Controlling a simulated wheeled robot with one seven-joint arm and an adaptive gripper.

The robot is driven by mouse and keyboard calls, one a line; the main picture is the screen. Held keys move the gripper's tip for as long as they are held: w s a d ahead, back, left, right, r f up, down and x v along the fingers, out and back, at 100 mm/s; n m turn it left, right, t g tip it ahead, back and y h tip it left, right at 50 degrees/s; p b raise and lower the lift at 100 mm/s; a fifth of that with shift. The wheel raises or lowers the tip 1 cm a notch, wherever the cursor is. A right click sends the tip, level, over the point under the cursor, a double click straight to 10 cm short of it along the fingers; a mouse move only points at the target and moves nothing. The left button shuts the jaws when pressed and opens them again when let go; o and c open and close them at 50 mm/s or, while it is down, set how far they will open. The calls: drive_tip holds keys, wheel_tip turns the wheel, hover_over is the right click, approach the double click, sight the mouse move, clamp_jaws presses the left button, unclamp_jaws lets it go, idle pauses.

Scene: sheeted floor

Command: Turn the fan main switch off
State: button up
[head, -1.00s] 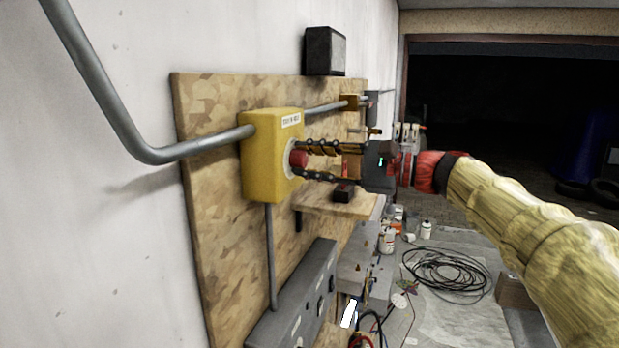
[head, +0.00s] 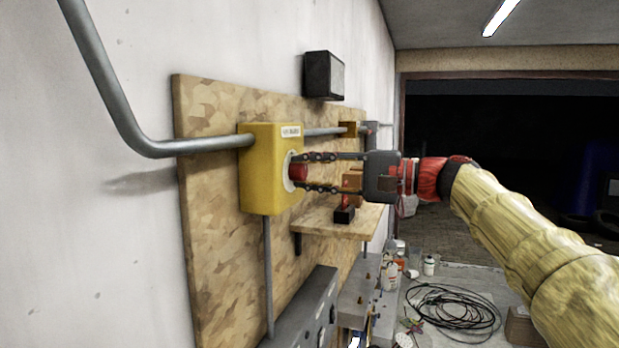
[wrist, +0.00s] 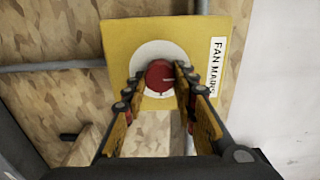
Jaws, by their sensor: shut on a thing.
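The fan main switch is a yellow box (head: 260,180) on the wooden wall board, with a round red knob (head: 298,172) on a pale ring on its face. In the wrist view the box (wrist: 118,45) carries a label reading FAN MAINS, and the red knob (wrist: 160,75) faces me. My gripper (head: 306,172) reaches in from the right, one finger above and one below the knob. In the wrist view my gripper (wrist: 155,82) has its fingertips at both sides of the knob, shut on it. The knob's edges are partly hidden by the fingertips.
Grey conduit (head: 190,148) runs into the box from the left, with more pipe beyond and below. A small wooden shelf (head: 335,218) juts out under my gripper. Grey boxes (head: 310,315) sit below it, and coiled black cable (head: 450,310) lies at lower right.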

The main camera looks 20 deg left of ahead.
drive_tip(key=shift+f, duration=0.1)
idle(0.3)
drive_tip(key=o, duration=1.2)
drive_tip(key=shift+c, duration=0.2)
drive_tip(key=d, duration=1.2)
drive_tip(key=shift+s, duration=0.45)
